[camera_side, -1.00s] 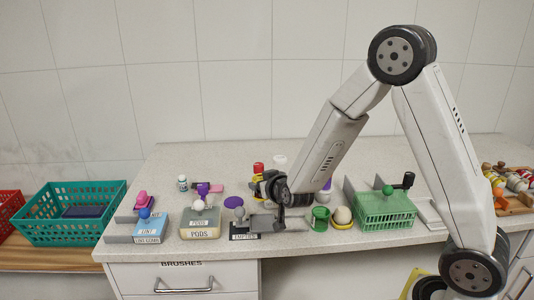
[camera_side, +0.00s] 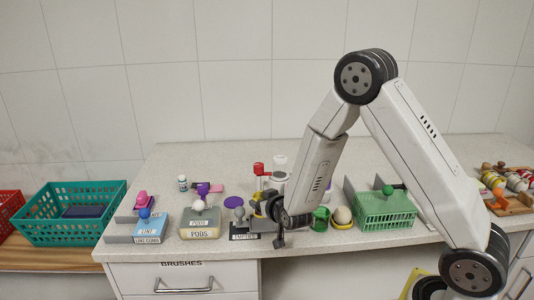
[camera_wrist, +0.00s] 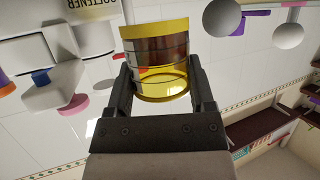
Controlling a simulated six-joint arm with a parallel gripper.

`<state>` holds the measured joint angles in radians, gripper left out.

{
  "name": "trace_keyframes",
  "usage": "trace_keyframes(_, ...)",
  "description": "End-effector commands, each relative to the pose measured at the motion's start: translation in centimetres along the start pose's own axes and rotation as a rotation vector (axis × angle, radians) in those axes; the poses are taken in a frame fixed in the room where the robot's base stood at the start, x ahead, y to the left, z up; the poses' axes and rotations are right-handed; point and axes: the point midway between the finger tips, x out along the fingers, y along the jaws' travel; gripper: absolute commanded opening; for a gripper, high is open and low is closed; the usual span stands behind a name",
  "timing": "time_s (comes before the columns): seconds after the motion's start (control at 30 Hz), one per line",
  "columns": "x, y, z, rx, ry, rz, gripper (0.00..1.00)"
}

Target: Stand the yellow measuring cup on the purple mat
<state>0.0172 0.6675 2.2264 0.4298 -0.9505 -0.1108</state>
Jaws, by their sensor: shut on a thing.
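My gripper (camera_wrist: 158,62) is shut on the yellow measuring cup (camera_wrist: 160,86), with one finger on each side of it in the wrist view. The cup looks clear yellow with a brighter rim and dark lines round its wall. In the side view my gripper (camera_side: 264,208) is low at the middle front of the counter, and the cup is mostly hidden there. A flat purple round (camera_side: 234,202), which looks like the purple mat, lies just left of my gripper, behind the empties box. I cannot tell whether the cup touches anything below.
The empties box (camera_side: 243,236) with a grey knob stands close left of my gripper. The pods box (camera_side: 200,228) is farther left. A red-topped thing (camera_side: 258,169) stands behind.

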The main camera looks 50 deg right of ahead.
Motion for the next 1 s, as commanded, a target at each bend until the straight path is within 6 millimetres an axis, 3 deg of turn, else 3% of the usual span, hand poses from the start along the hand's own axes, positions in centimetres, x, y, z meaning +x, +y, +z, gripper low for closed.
trace_keyframes(0.5,1.3,0.0,3.3,-0.001,-0.002,-0.001,0.15)
trace_keyframes(1.0,1.5,0.0,3.7,0.0,0.0,-0.001,0.15)
